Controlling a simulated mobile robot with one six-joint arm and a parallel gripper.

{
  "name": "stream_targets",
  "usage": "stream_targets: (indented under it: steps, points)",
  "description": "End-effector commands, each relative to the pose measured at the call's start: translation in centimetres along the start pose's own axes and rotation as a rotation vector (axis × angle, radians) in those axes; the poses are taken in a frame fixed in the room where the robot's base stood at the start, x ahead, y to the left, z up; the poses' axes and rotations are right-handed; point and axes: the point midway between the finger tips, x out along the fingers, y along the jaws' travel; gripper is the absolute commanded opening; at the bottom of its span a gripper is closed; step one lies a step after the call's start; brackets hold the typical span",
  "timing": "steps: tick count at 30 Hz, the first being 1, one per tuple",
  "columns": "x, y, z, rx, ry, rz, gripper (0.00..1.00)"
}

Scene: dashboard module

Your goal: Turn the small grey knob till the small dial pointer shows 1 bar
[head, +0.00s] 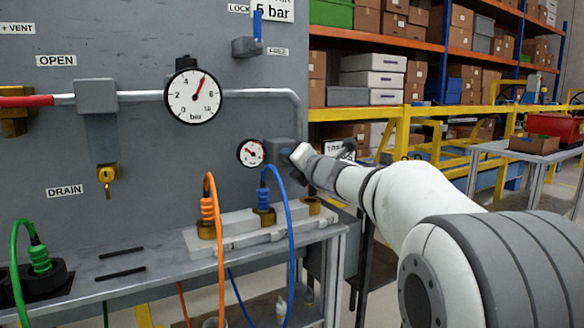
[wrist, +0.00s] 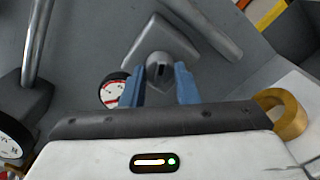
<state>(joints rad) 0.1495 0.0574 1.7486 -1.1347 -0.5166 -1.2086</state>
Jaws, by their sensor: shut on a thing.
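The small grey knob (wrist: 159,66) sits on a grey block on the panel, between my blue fingertips in the wrist view. My gripper (wrist: 161,76) is shut on it. In the head view, my gripper (head: 290,152) reaches the block's right side, and the arm hides the knob. The small dial (head: 251,153) is just left of the block, white with a dark rim and red marking. Its pointer is too small to read surely. In the wrist view the small dial (wrist: 113,92) is partly hidden by the left finger.
A large gauge (head: 193,95) hangs above left, its red pointer up and slightly right. Below are a manifold with orange (head: 207,208) and blue hose plugs (head: 264,200), and a brass ring (wrist: 281,115) close to my gripper's right. A grey pipe (head: 262,93) runs above.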

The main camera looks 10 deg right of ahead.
Motion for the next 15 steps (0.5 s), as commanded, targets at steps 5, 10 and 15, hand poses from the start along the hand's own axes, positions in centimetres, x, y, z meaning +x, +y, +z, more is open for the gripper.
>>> stream_targets:
  steps: [5,10,15]
  points:
    - [0.04,-0.06,-0.16,-0.039,0.002,0.001,0.05]
    - [0.04,-0.02,-0.12,-0.053,0.003,0.001,0.05]
    - [0.04,-0.02,-0.11,-0.053,0.003,0.001,0.05]
